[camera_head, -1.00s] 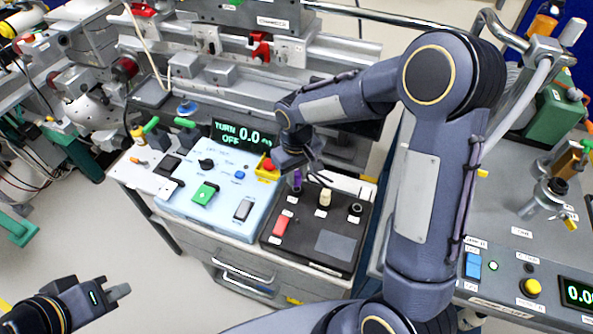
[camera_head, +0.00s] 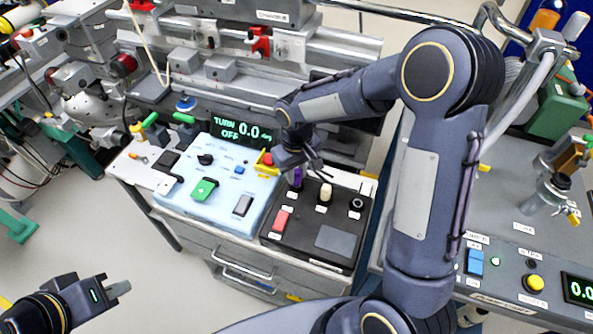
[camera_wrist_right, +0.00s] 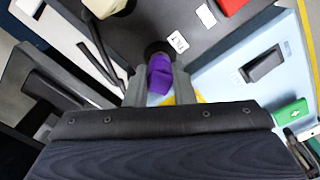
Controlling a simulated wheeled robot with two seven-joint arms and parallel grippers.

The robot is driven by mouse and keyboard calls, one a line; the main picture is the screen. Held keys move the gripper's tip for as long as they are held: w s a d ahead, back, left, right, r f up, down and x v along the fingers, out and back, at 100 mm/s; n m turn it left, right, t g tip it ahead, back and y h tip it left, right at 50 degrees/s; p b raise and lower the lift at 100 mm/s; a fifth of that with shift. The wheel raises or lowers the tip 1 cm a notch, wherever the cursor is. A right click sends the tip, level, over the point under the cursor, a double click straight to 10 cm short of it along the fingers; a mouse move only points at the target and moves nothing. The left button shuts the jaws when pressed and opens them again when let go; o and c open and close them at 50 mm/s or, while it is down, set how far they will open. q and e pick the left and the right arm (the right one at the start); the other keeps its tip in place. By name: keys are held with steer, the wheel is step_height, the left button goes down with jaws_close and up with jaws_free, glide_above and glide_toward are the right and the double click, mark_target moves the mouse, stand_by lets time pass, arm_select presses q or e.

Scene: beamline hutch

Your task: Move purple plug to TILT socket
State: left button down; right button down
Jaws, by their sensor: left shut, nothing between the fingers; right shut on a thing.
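The purple plug (camera_head: 297,180) stands at the left position of a row on the black panel (camera_head: 273,238). In the right wrist view the purple plug (camera_wrist_right: 159,76) is between the fingers of my right gripper (camera_wrist_right: 158,88), which is shut on it. Its far end meets a dark round socket (camera_wrist_right: 158,48); I cannot tell how deep it sits. A small white label (camera_wrist_right: 177,42) lies beside that socket, too small to read surely. A cream plug (camera_head: 325,193) stands in the middle and a black socket (camera_head: 356,205) is at the right. My left gripper (camera_head: 122,288) is shut and empty, away from the panel.
A pale blue control box (camera_head: 222,207) with a green switch (camera_head: 204,189) and a display (camera_head: 240,132) adjoins the black panel. A red switch (camera_head: 281,220) is on the panel. A grey bench (camera_head: 505,215) with a blue switch stands at the right. Rails rise behind.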

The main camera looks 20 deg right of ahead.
steer(key=shift+f+b, duration=0.3)
steer(key=shift+f, duration=0.1)
steer(key=c, duration=1.1)
jaws_free()
steer(key=shift+c, duration=0.2)
step_height(320, 180, up, 8)
steer(key=shift+f, duration=0.1)
